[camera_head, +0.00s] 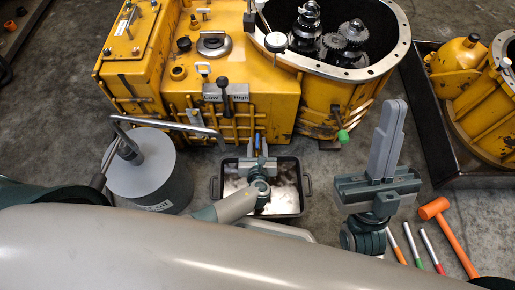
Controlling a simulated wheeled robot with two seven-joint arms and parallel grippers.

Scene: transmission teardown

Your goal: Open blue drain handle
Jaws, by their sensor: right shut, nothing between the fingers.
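The blue drain handle (257,139) is a small blue piece low on the front of the yellow transmission housing (190,95). My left gripper (257,148) is right at it, low above a black drain tray (301,198). Its fingers lie about the blue handle; whether they grip it is too small to tell. My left arm hides the tray's near part. My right gripper (394,108) is shut and empty, its fingers pointing up and away, to the right of the housing's green-tipped handle (343,136).
A grey oil drum (150,180) with a bent pipe stands left of the tray. A dark tray (428,125) holds another yellow housing (483,100). My arm covers the foreground.

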